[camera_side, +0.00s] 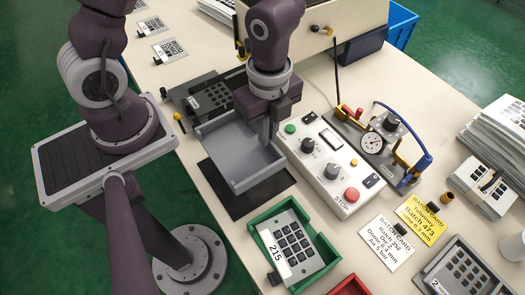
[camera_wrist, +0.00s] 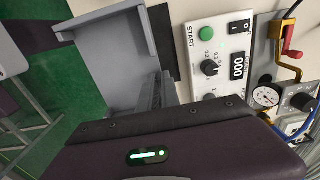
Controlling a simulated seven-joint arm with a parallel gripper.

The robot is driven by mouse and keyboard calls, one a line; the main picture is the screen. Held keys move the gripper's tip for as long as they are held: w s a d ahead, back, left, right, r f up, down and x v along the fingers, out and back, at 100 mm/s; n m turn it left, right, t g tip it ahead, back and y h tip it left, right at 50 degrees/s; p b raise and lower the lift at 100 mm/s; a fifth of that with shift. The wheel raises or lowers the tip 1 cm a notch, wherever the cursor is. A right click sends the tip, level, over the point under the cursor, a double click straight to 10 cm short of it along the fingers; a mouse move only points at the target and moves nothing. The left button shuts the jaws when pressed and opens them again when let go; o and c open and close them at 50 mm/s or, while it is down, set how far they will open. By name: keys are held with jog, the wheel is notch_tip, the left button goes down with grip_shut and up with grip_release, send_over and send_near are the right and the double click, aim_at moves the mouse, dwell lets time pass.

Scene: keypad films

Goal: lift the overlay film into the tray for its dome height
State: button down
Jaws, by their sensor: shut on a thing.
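My gripper (camera_side: 267,138) points down and is shut at the right side wall of a grey open-fronted tray-like piece (camera_side: 236,150). The fingertips are partly hidden by that wall. The grey piece is empty inside and sits over a dark mat (camera_side: 235,201); I cannot tell whether it touches the mat. It also fills the left of the wrist view (camera_wrist: 112,58). An overlay film (camera_side: 287,243) with dark keys and the label 215 lies in a green tray (camera_side: 325,243). A red tray (camera_side: 349,287) is cut off at the bottom edge. A dial gauge (camera_side: 372,143) stands at the right.
A control box (camera_side: 330,165) with START and STOP buttons stands close right of my gripper. A yellow card (camera_side: 421,219) and a white card (camera_side: 387,243) lie at the right. A grey tray (camera_side: 461,270) marked 2 and paper stacks are farther right. More films (camera_side: 169,49) lie top left.

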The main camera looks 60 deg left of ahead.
jog(key=shift+s, duration=0.2)
notch_tip(320, 180, down, 10)
jog(key=shift+r, duration=0.15)
jog(key=c, duration=1.6)
grip_release()
jog(key=shift+o, duration=0.2)
